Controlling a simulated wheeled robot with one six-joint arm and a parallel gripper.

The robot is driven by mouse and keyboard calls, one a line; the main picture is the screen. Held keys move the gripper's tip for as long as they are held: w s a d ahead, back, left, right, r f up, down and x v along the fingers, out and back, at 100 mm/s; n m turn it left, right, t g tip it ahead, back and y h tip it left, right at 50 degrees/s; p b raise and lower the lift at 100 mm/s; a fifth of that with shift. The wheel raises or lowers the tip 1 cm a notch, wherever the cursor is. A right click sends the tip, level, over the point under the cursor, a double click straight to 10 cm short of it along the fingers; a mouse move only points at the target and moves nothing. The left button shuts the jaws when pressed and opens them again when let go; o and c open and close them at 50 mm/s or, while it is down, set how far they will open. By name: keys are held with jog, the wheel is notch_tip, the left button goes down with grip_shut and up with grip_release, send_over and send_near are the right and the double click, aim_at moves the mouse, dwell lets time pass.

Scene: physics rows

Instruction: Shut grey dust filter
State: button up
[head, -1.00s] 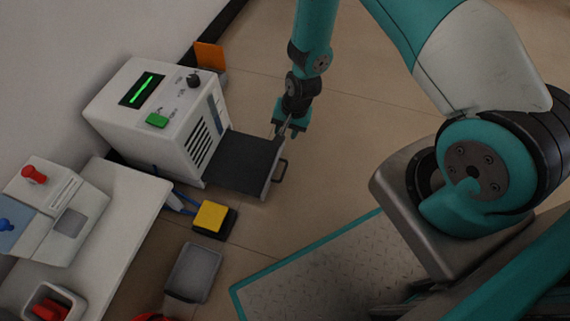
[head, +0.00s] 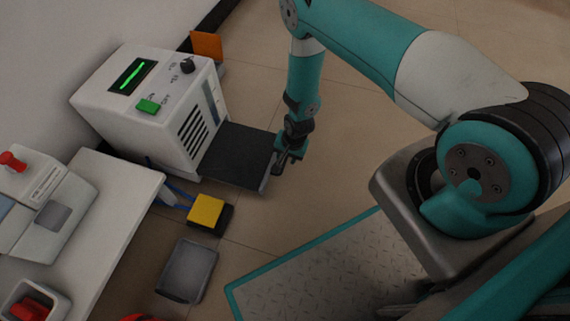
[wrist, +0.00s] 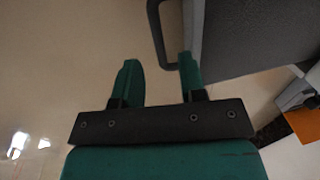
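The grey dust filter (head: 238,155) is a flat dark tray pulled well out of the right side of the white machine (head: 150,108). Its front plate (head: 268,174) carries a dark loop handle, which shows in the wrist view (wrist: 158,38). In the head view my gripper (head: 281,166) is at the front plate and hides much of the handle. In the wrist view my gripper (wrist: 158,62) is open, its two green fingers apart. The handle's near end lies just ahead of the gap between the fingertips. Nothing is held.
A yellow-topped block (head: 207,211) and a grey bin (head: 187,271) are on the floor in front of the machine. A white table (head: 120,208) stands at the left. An orange piece (head: 206,45) is behind the machine. The floor right of the filter is clear.

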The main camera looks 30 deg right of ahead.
aim_at(284, 162)
jog(key=shift+w+a+f+b, duration=0.15)
jog(key=shift+f+b, duration=0.15)
jog(key=shift+f, duration=0.55)
jog(key=shift+w+a+f+b, duration=0.1)
jog(key=shift+f+b, duration=0.2)
jog(key=shift+f, duration=0.55)
grip_shut()
